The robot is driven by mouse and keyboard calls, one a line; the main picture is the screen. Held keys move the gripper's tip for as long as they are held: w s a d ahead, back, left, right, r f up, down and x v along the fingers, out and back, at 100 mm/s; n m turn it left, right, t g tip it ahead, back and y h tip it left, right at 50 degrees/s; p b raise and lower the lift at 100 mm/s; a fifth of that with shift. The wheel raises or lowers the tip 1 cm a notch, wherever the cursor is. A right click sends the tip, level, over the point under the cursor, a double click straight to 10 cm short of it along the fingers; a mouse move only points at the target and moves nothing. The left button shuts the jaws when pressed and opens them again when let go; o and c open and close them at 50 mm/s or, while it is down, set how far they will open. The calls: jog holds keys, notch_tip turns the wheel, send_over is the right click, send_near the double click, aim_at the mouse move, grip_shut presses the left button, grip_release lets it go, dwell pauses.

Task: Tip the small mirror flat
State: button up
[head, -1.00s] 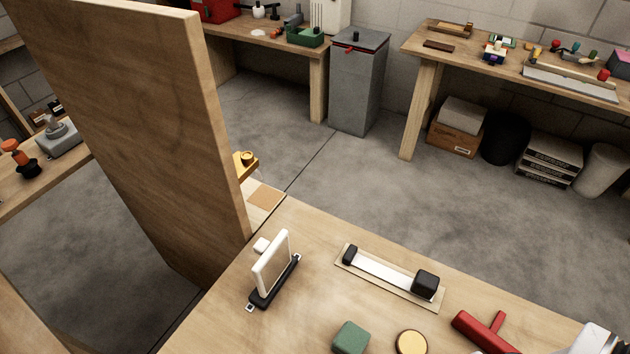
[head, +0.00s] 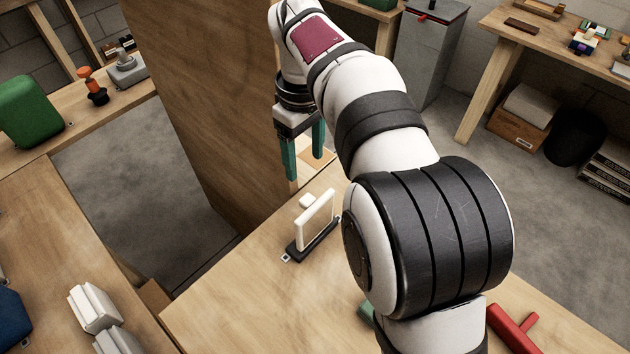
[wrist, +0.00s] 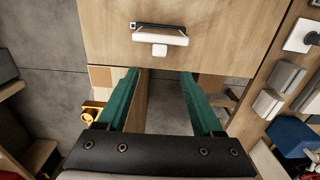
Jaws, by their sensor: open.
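The small mirror (head: 316,220) is a pale framed plate standing upright, slightly leaned, in a dark base (head: 308,245) near the table's edge. A small white block (head: 307,201) sits just behind it. In the wrist view the mirror (wrist: 160,37) shows from above as a narrow bar with the white block (wrist: 159,50) on its near side. My gripper (head: 304,167) is open and empty, its green fingers pointing down, above and behind the mirror and apart from it. In the wrist view the fingertips (wrist: 160,72) lie just below the white block.
A tall wooden panel (head: 205,90) stands close to the left of my gripper. A red T-shaped thing (head: 512,330) and a partly hidden green block (head: 366,312) lie on the table (head: 240,290). The tabletop in front of the mirror is clear.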

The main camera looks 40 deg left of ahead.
aim_at(306, 199)
notch_tip(306, 199, down, 11)
jog(key=shift+f, duration=0.15)
grip_shut()
dwell(1.4)
